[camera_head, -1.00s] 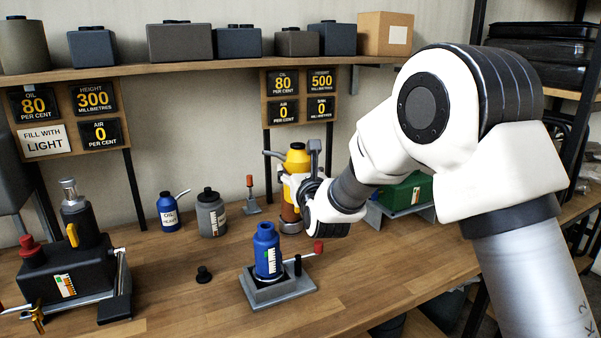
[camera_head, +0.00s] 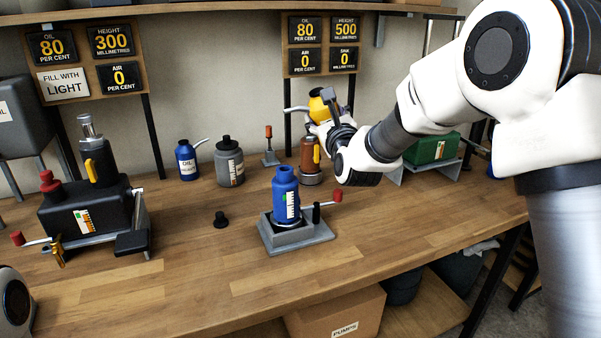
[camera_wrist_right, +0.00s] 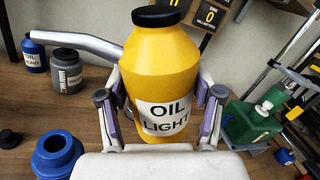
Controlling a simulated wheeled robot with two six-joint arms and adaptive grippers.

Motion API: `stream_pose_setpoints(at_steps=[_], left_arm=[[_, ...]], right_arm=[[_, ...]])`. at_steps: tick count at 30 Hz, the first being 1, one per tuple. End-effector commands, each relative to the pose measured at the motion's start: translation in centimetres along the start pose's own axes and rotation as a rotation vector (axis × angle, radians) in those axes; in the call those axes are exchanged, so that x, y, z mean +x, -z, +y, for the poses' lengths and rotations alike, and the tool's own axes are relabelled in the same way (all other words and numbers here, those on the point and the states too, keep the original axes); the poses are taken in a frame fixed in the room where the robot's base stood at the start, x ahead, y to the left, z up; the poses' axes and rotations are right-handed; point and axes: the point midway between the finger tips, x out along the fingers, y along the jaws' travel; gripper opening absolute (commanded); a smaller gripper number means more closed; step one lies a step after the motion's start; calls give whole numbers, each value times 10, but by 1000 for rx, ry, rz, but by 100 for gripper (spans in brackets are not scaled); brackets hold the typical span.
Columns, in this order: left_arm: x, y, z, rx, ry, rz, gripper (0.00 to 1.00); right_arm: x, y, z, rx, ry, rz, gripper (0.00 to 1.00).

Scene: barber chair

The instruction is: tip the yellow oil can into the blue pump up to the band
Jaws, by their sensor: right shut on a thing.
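My right gripper (camera_head: 326,122) is shut on the yellow oil can (camera_head: 317,106), labelled OIL LIGHT. In the right wrist view the can (camera_wrist_right: 160,75) sits between both fingers, with its black cap up and its grey spout reaching left. It is held above the bench, behind and slightly right of the blue pump. The blue pump (camera_head: 285,190) stands upright in a grey base, with a white scale with a coloured band on its side. Its open neck (camera_wrist_right: 57,150) shows at lower left in the wrist view. My left gripper is out of view.
A black cap (camera_head: 220,219) lies left of the pump. A red-knobbed lever (camera_head: 337,196) is at its right. A grey can (camera_head: 229,165), a blue can (camera_head: 187,162) and an orange-brown pump (camera_head: 309,157) stand behind. A black pump (camera_head: 88,215) is left. The front bench is clear.

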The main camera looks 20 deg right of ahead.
Motion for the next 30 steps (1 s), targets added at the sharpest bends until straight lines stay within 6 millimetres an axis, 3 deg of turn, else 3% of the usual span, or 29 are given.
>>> stream_pose_setpoints(at_steps=[30], left_arm=[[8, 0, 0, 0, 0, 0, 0]], right_arm=[[0, -5, -4, -129, 1, -31, 3]])
